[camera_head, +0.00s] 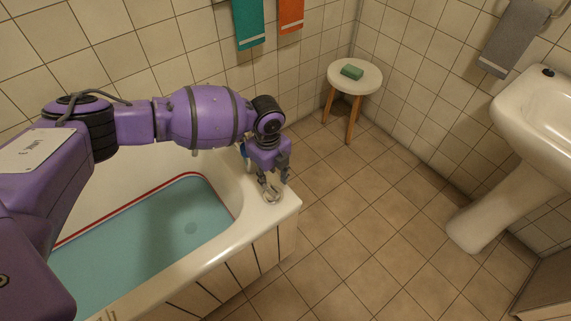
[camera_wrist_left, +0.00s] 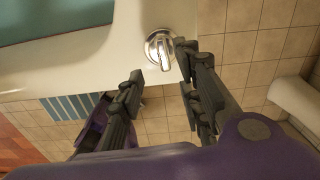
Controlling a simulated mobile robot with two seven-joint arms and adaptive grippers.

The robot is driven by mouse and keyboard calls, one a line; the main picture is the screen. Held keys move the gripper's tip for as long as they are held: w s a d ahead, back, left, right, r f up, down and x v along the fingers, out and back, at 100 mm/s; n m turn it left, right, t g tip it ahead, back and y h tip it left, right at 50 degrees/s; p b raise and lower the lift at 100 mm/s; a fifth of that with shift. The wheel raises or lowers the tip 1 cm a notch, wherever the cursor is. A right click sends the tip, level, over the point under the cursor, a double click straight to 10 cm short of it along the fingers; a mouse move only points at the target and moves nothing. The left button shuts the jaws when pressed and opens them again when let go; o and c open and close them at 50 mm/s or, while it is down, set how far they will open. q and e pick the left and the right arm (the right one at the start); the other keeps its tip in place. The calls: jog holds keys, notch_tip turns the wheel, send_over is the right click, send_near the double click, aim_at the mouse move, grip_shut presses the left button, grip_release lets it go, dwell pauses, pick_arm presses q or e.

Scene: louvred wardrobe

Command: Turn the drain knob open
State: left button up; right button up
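The drain knob (camera_head: 272,196) is a round chrome piece with a raised grip bar, on the corner of the white bathtub rim (camera_head: 283,207). In the left wrist view the knob (camera_wrist_left: 161,50) shows clearly, its bar pointing down toward the gripper. My left gripper (camera_head: 272,184) is over the knob, fingers pointing down. In the left wrist view its dark fingers (camera_wrist_left: 160,68) are apart, one to the lower left of the knob and one close to its right side. Nothing is held between them; whether the right finger touches the knob I cannot tell. My right gripper is not in view.
The bathtub holds blue-green water (camera_head: 140,245), with a round drain (camera_head: 190,228) on its floor. A stool (camera_head: 368,80) with a green block (camera_head: 352,72) stands beyond the tub. A sink (camera_head: 530,110) is at the right. The tiled floor (camera_head: 370,220) between is clear.

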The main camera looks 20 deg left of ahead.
aim_at(272, 188)
pick_arm(q)
jog(key=f, duration=0.3)
jog(key=shift+w+f, duration=0.25)
jog(key=shift+f, duration=0.15)
notch_tip(272, 188, down, 2)
jog(key=shift+f, duration=0.25)
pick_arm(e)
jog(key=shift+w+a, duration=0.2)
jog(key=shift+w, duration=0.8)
pick_arm(q)
jog(key=shift+w, duration=0.1)
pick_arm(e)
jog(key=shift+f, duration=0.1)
pick_arm(q)
grip_shut()
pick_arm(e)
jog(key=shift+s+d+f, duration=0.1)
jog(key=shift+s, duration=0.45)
